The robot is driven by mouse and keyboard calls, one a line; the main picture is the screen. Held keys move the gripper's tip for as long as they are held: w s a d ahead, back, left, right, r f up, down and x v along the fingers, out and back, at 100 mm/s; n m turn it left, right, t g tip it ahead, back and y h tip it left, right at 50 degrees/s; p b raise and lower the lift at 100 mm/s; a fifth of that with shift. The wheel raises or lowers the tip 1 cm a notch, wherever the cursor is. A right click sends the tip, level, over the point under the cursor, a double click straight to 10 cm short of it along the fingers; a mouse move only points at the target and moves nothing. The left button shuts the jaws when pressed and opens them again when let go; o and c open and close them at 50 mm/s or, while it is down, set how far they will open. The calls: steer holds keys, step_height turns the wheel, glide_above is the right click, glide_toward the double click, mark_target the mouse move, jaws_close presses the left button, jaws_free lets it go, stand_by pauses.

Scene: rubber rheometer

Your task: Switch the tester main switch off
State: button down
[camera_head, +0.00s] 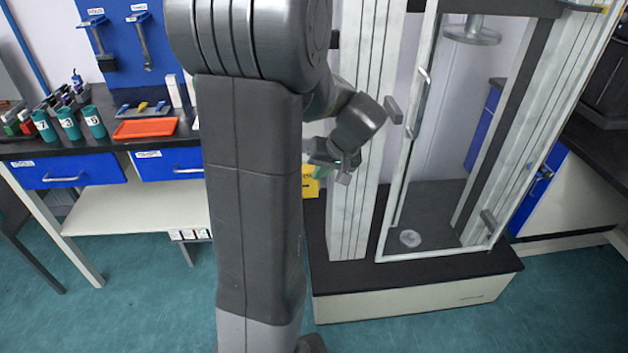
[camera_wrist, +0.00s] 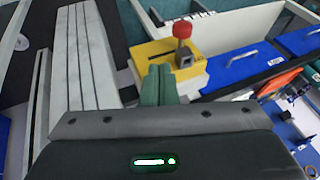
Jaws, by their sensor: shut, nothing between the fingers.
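The main switch shows in the wrist view as a yellow box (camera_wrist: 152,50) with a red-topped grey lever (camera_wrist: 183,40) standing up from it. In the head view only part of the yellow box (camera_head: 310,184) shows, behind my gripper; the red knob is hidden there. My gripper (camera_wrist: 158,72) has its green fingers shut together and empty. In the wrist view the fingertips overlap the near side of the yellow box, just left of and below the lever. I cannot tell whether they touch the box.
The tester's tall frame (camera_head: 350,200) and framed door (camera_head: 405,130) stand right of my gripper on a dark-topped base (camera_head: 420,275). A bench with blue drawers (camera_head: 70,170), teal cups (camera_head: 70,122) and an orange tray (camera_head: 145,128) is at the left.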

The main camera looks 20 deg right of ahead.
steer(key=shift+v, duration=1.45)
